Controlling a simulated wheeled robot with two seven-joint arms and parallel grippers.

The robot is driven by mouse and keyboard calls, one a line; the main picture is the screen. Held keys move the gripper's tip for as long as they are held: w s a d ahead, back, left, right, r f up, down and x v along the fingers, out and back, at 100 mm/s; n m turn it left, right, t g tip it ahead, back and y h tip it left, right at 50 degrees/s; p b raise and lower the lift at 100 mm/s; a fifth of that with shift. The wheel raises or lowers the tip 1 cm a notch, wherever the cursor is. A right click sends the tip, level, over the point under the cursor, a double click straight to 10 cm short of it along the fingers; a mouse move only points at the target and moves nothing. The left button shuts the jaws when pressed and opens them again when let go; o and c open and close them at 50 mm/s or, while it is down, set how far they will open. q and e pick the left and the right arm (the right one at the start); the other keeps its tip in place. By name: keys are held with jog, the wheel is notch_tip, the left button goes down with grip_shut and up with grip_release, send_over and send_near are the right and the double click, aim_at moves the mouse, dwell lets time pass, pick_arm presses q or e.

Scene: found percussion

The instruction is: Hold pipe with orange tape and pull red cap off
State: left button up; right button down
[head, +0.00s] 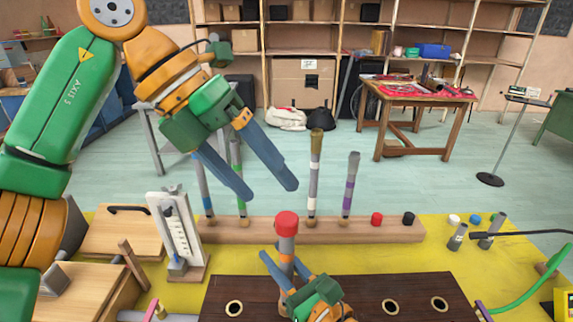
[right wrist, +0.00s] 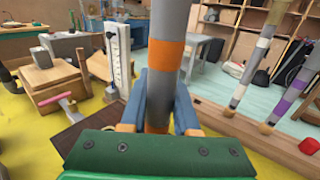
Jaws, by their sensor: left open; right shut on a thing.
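The grey pipe (head: 286,244) with orange tape stands upright in the head view, with the red cap (head: 287,223) on its top. In the right wrist view the pipe (right wrist: 172,18) and its orange tape (right wrist: 167,54) show close up; the cap is out of that view. My right gripper (head: 283,264) is shut on the pipe near the tape, its blue fingers on either side, also in the right wrist view (right wrist: 160,98). The pipe's lower end is hidden by my right gripper. My left gripper (head: 271,190) is open and empty, above and behind the cap, apart from it.
A wooden rack (head: 385,230) behind holds several upright pipes, a loose red cap (head: 377,219) and a black cap (head: 408,218). A dark board (head: 365,288) with ringed holes lies in front. A white gauge stand (head: 176,236) is at left. A green hose (head: 530,290) lies right.

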aim_at(287, 218)
pick_arm(q)
jog(key=s+d+r+m+t+y, duration=0.1)
jog(key=d+r+m+t+y, duration=0.15)
jog(key=m, duration=1.35)
jog(key=s+d+r+m+t+y, duration=0.15)
jog(key=m+y, duration=0.25)
jog(key=m, duration=1.2)
jog(key=x, duration=1.2)
jog(key=shift+s+a+f, duration=0.1)
jog(key=shift+a+f, duration=0.05)
jog(key=shift+a, duration=0.1)
grip_shut()
jog(key=shift+r, duration=1.35)
jog(key=shift+r, duration=1.5)
pick_arm(e)
jog(key=c, duration=0.6)
grip_release()
